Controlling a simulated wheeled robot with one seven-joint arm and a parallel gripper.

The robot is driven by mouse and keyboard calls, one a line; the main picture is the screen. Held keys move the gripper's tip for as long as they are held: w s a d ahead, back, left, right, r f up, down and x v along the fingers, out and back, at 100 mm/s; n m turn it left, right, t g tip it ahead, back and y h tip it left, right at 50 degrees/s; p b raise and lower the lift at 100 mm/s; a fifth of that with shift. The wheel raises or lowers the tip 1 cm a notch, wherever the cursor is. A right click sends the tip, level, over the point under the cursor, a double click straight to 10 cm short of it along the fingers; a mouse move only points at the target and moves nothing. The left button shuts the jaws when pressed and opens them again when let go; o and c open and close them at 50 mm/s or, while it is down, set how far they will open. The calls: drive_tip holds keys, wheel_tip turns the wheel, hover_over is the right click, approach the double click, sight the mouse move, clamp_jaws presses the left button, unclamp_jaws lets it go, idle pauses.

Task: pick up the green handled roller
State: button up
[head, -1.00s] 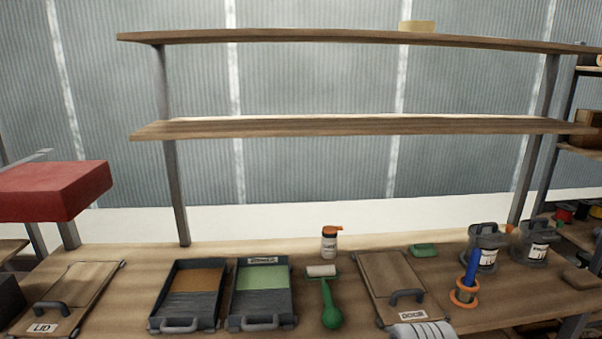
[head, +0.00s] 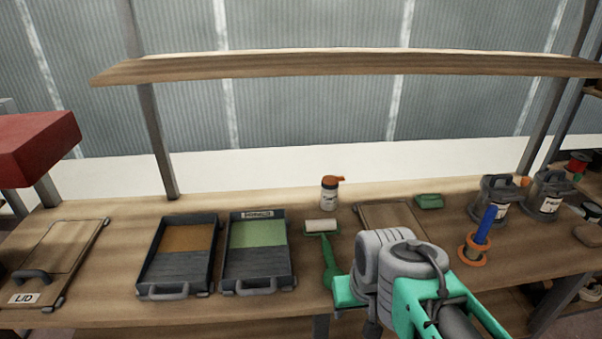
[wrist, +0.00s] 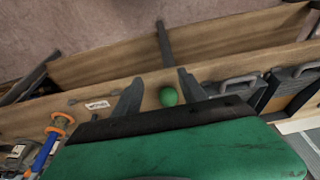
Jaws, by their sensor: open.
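The green handled roller (head: 325,250) lies on the bench with its pale roller head toward the back and its handle toward the front. My arm hides the end of its handle in the head view. In the wrist view, the round green handle end (wrist: 168,97) shows between my two open fingers. My gripper (wrist: 158,85) is open and empty, above the bench by the handle. I cannot tell whether it touches the handle.
Two paint trays, one brown (head: 181,255) and one green (head: 257,250), lie left of the roller. A small bottle (head: 329,192) stands behind it. A wooden board (head: 393,216) lies to the right, partly behind my arm. A shelf (head: 350,65) spans above.

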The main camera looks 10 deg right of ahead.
drive_tip(key=w+b, duration=0.1)
drive_tip(key=w, duration=0.8)
drive_tip(key=t+b, duration=0.1)
approach(328, 248)
drive_tip(key=shift+s+a+f, duration=0.1)
drive_tip(key=shift+s+f, duration=0.2)
drive_tip(key=shift+f, duration=0.2)
drive_tip(key=shift+s+a+f, duration=0.1)
drive_tip(key=shift+s+f, duration=0.15)
drive_tip(key=shift+f, duration=0.25)
drive_tip(key=shift+w+f, duration=0.8)
drive_tip(key=shift+w, duration=0.25)
drive_tip(key=p+x, duration=0.1)
drive_tip(key=x, duration=0.5)
drive_tip(key=shift+w+d+f, duration=0.15)
drive_tip(key=shift+w+f, duration=0.1)
drive_tip(key=shift+f, duration=0.05)
clamp_jaws()
drive_tip(key=shift+r, duration=0.1)
